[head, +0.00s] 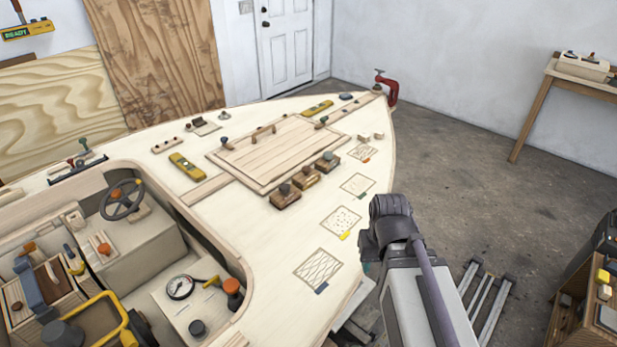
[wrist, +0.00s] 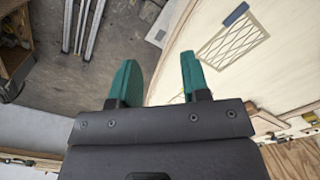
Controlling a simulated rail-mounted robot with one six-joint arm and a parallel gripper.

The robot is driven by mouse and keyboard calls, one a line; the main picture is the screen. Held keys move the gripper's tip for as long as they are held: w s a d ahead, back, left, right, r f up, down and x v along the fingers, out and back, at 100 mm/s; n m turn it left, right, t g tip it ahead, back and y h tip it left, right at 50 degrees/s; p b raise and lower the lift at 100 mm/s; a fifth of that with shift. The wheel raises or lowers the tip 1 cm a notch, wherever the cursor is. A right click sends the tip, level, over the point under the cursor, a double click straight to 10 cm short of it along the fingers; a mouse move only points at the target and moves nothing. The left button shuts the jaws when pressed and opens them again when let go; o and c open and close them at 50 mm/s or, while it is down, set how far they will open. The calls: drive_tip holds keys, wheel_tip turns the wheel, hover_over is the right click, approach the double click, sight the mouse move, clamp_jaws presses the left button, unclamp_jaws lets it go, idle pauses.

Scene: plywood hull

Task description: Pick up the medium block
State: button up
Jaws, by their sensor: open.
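Three knobbed blocks stand in a row on the deck along the right side of the hatch in the head view. The nearest is a dark brown block (head: 285,197), the middle one is a brown block (head: 306,178), and the farthest is a block with a greenish-grey knob (head: 327,163). I cannot read any size or grade mark that shows which is medium. My gripper (wrist: 158,60) has two teal fingers spread apart with nothing between them. It is near the hull's right edge, away from the blocks. No block shows in the wrist view.
Hatched and dotted squares line the deck's right side, the nearest (head: 318,268) with a blue tab. A raised hatch (head: 280,152) lies left of the blocks. A yellow level (head: 186,165) and a red clamp (head: 388,88) are farther off. Bare deck separates blocks and squares.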

drive_tip(key=shift+o, duration=0.3)
drive_tip(key=o, duration=0.6)
drive_tip(key=shift+o, duration=0.2)
